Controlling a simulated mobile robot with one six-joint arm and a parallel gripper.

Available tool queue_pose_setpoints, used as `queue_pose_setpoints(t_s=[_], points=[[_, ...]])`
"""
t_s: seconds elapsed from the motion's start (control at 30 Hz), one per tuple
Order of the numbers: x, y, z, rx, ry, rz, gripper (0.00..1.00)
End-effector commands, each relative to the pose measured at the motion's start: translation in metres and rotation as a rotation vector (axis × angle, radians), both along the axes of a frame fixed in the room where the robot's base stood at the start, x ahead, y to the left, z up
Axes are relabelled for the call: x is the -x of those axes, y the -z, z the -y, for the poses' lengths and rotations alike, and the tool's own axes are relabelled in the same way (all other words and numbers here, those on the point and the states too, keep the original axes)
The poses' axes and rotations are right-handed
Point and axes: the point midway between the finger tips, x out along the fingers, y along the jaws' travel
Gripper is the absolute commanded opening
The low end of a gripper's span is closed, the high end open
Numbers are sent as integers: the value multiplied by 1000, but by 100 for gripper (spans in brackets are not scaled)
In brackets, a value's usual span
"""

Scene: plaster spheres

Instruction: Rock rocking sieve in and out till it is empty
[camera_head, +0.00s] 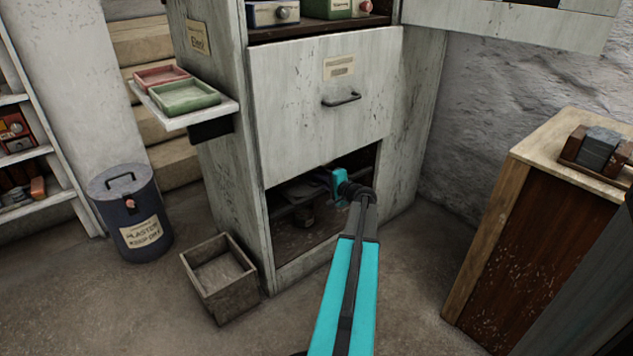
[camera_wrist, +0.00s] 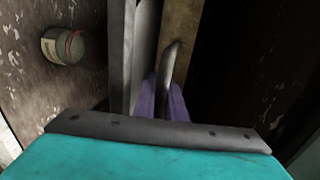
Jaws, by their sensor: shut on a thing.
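My gripper (camera_wrist: 165,108) reaches into the dark lower opening of the cabinet. In the wrist view its purple fingers are shut around a curved grey metal handle (camera_wrist: 171,62). The handle stands against a brown wooden strip (camera_wrist: 182,28), which looks like part of the rocking sieve. Most of the sieve is hidden by my wrist, shadow and the cabinet front. I cannot see whether anything lies in the sieve. In the head view my teal arm covers part of the opening.
The pale cabinet (camera_head: 325,95) has a closed front panel above the opening. A small round tin (camera_wrist: 62,46) is beside my gripper. A wooden box (camera_head: 220,278) and a plaster bin (camera_head: 130,212) stand left. A wooden bench (camera_head: 540,215) stands right.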

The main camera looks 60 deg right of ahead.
Motion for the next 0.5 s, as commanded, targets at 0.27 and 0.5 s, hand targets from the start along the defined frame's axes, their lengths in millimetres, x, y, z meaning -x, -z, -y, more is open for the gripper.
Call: queue_pose_setpoints(t_s=[0.27, 0.5], points=[[-3, -3, 3, 1, -3, 7, 29], [1, -2, 4, 1, 1, 4, 29]])
